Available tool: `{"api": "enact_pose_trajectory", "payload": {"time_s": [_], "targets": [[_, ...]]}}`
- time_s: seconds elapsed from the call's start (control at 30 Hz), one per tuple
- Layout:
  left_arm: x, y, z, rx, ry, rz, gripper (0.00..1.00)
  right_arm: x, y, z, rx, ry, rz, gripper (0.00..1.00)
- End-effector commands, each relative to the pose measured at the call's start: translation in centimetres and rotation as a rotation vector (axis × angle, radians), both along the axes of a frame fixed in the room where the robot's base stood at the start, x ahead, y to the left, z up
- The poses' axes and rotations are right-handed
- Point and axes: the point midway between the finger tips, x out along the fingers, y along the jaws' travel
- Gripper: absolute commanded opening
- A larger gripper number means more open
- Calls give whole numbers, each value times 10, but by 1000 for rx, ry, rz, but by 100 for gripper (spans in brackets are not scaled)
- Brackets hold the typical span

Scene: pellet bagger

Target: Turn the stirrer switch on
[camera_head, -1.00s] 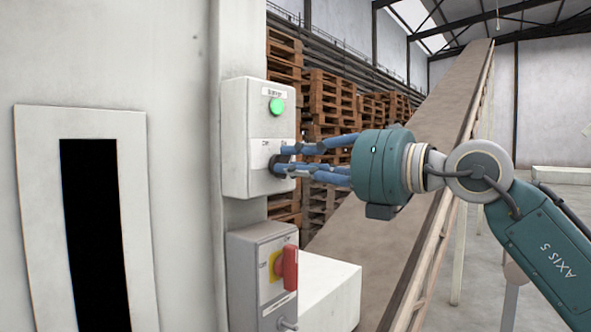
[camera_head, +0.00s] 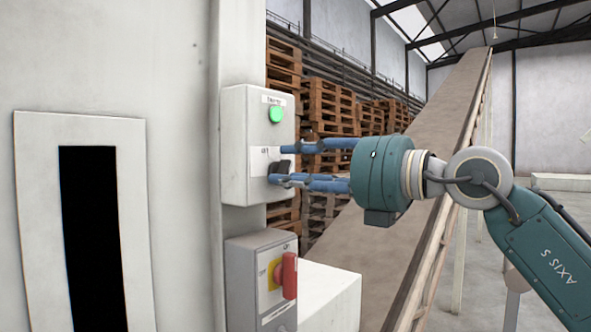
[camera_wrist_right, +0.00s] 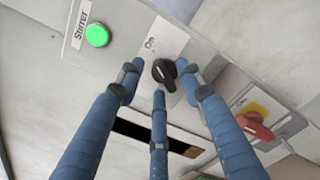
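The stirrer switch is a black rotary knob (camera_head: 281,168) on a light grey control box (camera_head: 240,150) fixed to a pale column. In the right wrist view the knob (camera_wrist_right: 165,72) sits on a white plate marked "On", and a green lamp (camera_wrist_right: 97,35) labelled "Stirrer" is lit. The lamp (camera_head: 276,114) also glows in the head view. My right gripper (camera_head: 283,165) is open, its blue fingers spread around the knob with gaps at the sides. The lower finger overlaps the knob's bottom in the head view; I cannot tell if it touches. My left gripper is not in view.
Below is a grey box with a red rotary handle (camera_head: 290,276) on a yellow plate. A pale panel with a black slot (camera_head: 88,230) is at left. A long conveyor (camera_head: 420,160) rises behind my right arm, and pallet stacks (camera_head: 327,105) stand behind.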

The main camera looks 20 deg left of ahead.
Motion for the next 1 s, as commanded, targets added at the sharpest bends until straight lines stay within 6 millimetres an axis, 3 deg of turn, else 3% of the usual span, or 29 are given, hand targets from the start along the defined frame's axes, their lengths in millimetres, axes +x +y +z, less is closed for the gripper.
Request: {"api": "enact_pose_trajectory", "payload": {"time_s": [0.17,0.63,0.8,1.0], "targets": [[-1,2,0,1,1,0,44,-2,-11,0,0,0,-2,36],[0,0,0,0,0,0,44,-33,-96,-1,0,1,-2,36],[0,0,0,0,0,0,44,-39,-110,-1,0,1,0,36],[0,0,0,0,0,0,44,-41,-113,-1,0,1,0,36]]}}
